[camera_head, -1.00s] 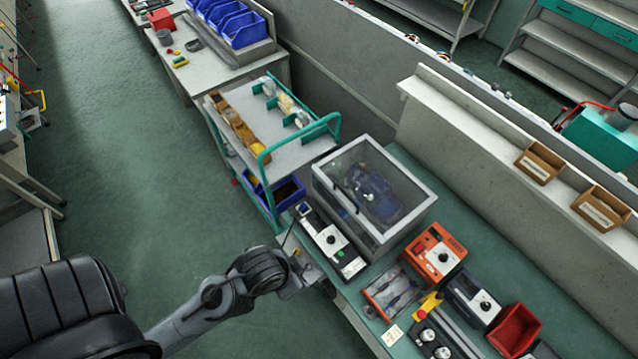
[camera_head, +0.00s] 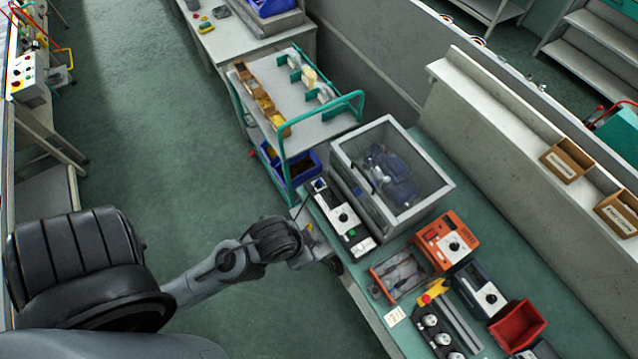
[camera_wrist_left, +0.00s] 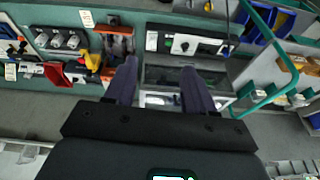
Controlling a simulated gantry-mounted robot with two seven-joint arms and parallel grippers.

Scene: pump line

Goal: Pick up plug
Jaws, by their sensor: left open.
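My left gripper (camera_head: 336,264) is at the near edge of the green bench, beside the long control unit (camera_head: 342,218). In the left wrist view the two fingers (camera_wrist_left: 160,84) are spread apart with nothing between them, above the clear-lidded case. I cannot tell for certain which thing is the plug. Several pale round parts sit in a dark holder (camera_head: 428,320) on the bench, also seen in the left wrist view (camera_wrist_left: 72,32). They are apart from the gripper. My right gripper is not in view.
The clear-lidded case (camera_head: 422,212) holds a blue pump (camera_head: 390,176). An orange box (camera_head: 440,232), a yellow part (camera_head: 436,290) and a red bin (camera_head: 512,326) stand on the bench. A green-framed cart (camera_head: 300,150) stands behind the gripper.

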